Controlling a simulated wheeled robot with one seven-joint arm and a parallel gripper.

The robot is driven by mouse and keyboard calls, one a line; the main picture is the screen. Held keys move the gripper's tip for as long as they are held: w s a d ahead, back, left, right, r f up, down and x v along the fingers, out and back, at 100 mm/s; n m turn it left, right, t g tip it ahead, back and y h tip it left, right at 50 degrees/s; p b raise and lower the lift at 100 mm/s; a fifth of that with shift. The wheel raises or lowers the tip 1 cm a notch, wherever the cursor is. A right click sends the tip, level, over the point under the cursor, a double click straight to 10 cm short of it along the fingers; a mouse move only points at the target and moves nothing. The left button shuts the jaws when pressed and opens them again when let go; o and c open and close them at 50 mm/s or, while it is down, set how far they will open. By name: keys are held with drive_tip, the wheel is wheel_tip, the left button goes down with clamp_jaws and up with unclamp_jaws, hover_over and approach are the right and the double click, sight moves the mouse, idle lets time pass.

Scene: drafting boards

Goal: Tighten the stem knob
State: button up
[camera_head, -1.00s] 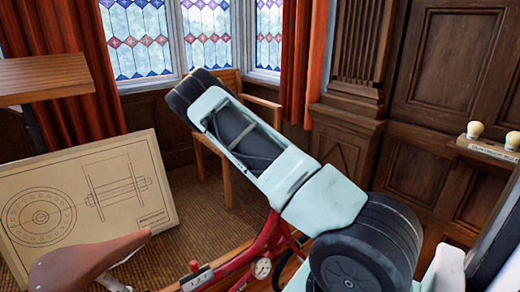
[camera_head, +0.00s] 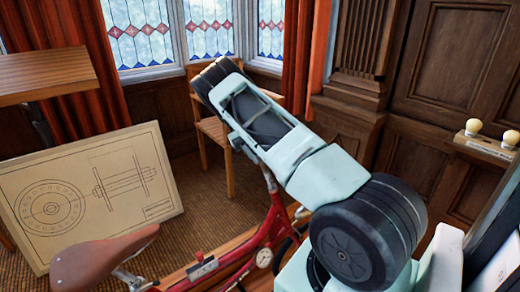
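A red bicycle frame (camera_head: 240,245) stands low in the middle of the head view, with a brown saddle (camera_head: 98,262) at lower left. A small dark fitting with a red top (camera_head: 201,267) sits on the frame, and a round white dial (camera_head: 264,257) is to its right. I cannot make out which part is the stem knob; much of the bicycle is behind my pale green and black arm. The arm reaches from lower right to upper left across the view. My gripper does not show.
A framed wheel drawing (camera_head: 90,195) leans at left, below a tilted wooden board top (camera_head: 45,75). A wooden chair (camera_head: 210,130) stands behind my arm. A shelf with pale knobs (camera_head: 485,146) is on the right wall. Woven floor (camera_head: 205,210) shows between the drawing and bicycle.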

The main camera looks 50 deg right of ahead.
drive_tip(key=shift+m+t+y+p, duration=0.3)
drive_tip(key=shift+p, duration=0.15)
idle(0.4)
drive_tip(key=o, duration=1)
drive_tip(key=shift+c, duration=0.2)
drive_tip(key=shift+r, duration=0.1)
